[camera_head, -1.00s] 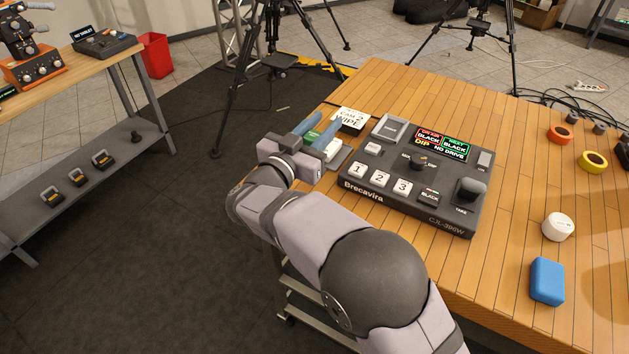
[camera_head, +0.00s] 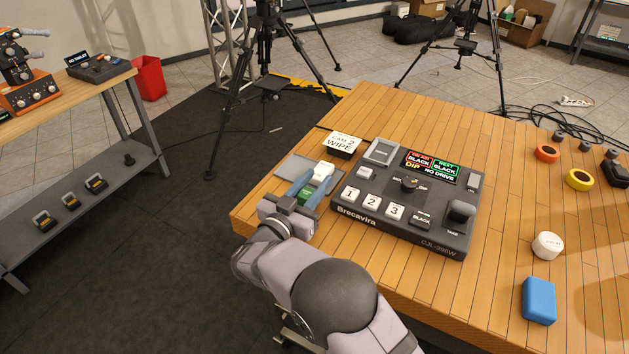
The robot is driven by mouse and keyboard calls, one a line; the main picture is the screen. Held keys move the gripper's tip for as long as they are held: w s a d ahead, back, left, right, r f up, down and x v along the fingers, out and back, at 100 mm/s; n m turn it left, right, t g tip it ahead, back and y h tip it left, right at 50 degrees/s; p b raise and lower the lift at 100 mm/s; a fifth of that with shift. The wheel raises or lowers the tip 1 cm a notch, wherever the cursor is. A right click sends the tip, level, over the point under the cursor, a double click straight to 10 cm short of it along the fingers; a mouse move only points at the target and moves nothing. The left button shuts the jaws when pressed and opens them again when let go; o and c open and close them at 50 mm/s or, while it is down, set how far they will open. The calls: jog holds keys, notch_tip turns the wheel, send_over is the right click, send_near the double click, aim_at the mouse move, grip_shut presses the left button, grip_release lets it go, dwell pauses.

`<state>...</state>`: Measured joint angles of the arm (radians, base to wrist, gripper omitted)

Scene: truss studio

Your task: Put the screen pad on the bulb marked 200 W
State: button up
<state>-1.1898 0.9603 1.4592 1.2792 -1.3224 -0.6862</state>
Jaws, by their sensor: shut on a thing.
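My gripper (camera_head: 305,187) has two blue fingers and is over the grey plate (camera_head: 292,166) at the table's left side. A white block (camera_head: 323,171) sits on the plate just beyond the fingers. I cannot tell whether the green block touches the plate. I cannot tell which thing is the screen pad, and no 200 W marking is readable in view.
A white round thing (camera_head: 547,245), blue block (camera_head: 539,300), orange roll (camera_head: 547,153) and yellow roll (camera_head: 579,180) lie at the right. Bare wood lies between.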

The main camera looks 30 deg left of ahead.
aim_at(303, 200)
jog(key=shift+f, duration=0.15)
jog(key=shift+f, duration=0.15)
jog(key=shift+f, duration=0.1)
jog(key=o, duration=1)
jog(key=shift+o, duration=0.2)
jog(key=shift+s+b, duration=0.4)
jog(key=shift+s, duration=0.1)
jog(key=shift+o, duration=0.6)
jog(key=shift+s+d+r+b, duration=0.1)
jog(key=shift+s+b, duration=0.4)
jog(key=shift+s, duration=1.1)
jog(key=shift+s+d+r+b, duration=0.1)
jog(key=shift+s+b, duration=0.4)
jog(key=shift+s, duration=1.05)
